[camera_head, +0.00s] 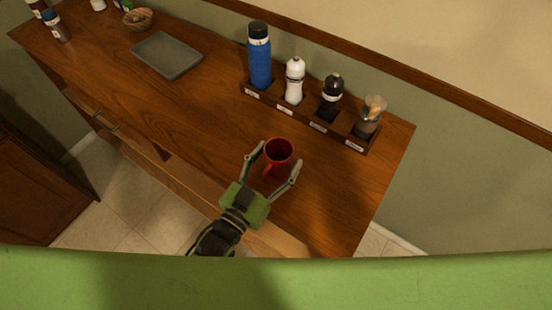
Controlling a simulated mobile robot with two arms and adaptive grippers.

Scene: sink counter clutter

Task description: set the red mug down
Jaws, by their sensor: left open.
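The red mug (279,157) stands upright on the wooden counter (205,110), near the right part of its front side. Its dark opening faces up and its handle points toward the lower left. My left gripper (273,168) is open, with one finger on each side of the mug. Whether either finger touches the mug, I cannot tell. My right gripper is not in view.
A dark wooden rack (308,115) behind the mug holds a blue bottle (260,62), a white bottle (294,82), a black bottle (331,98) and a clear container (370,117). A grey tray (167,55) lies farther left. The counter between is clear. An open drawer (125,135) juts from the front.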

